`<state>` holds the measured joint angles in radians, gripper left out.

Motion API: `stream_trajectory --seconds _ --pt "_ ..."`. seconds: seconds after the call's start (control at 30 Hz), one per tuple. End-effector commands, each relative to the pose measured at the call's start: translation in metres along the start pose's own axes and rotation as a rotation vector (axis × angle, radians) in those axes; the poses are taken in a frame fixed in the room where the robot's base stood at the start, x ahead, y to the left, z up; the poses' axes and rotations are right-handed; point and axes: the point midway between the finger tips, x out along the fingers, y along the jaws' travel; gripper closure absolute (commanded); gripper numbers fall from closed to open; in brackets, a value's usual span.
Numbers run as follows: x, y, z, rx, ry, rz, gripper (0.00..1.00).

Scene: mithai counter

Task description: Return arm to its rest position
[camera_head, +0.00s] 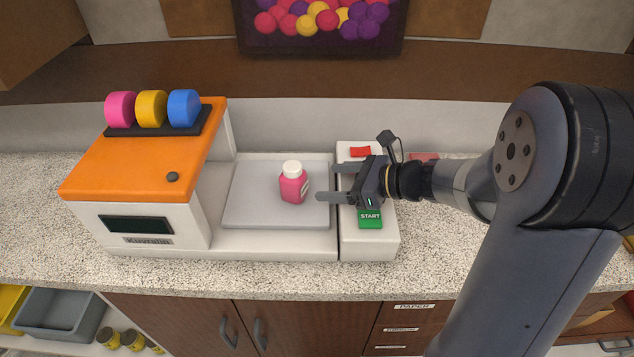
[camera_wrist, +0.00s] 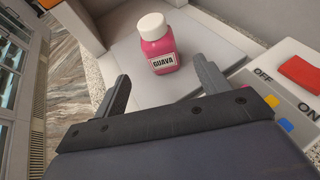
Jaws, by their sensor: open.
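My gripper (camera_head: 326,182) is open and empty, level with the right edge of the grey plate, its fingers pointing left. Its two fingers also show apart in the wrist view (camera_wrist: 163,86). A pink bottle with a white cap (camera_head: 293,186) stands upright on the grey plate (camera_head: 250,208), just left of my fingertips and apart from them. In the wrist view the bottle (camera_wrist: 157,47) is labelled GUAVA and stands beyond the fingers. My arm reaches in from the right over the control panel.
The orange-topped machine (camera_head: 140,165) stands left of the plate, with pink, yellow and blue round pieces on top. The panel (camera_head: 368,243) has a green START button (camera_head: 370,219) and a red switch (camera_head: 360,151) close to my gripper. The speckled counter (camera_head: 30,220) is clear at left.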

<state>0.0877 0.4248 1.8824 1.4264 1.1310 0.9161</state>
Motion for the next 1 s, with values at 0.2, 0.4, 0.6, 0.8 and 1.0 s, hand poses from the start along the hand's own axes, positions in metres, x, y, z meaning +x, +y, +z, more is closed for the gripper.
stream_trajectory --seconds 0.2,0.4,0.6,0.8,1.0 --pt "-0.012 0.000 0.000 0.000 0.000 0.000 0.29" --pt "-0.013 0.000 0.000 0.000 0.000 0.001 0.29" --pt "-0.008 0.001 0.000 0.000 0.000 0.003 0.29" --pt "0.017 0.002 0.000 0.000 0.001 0.007 0.29" --pt "0.056 0.002 0.001 0.000 0.002 0.007 0.29"
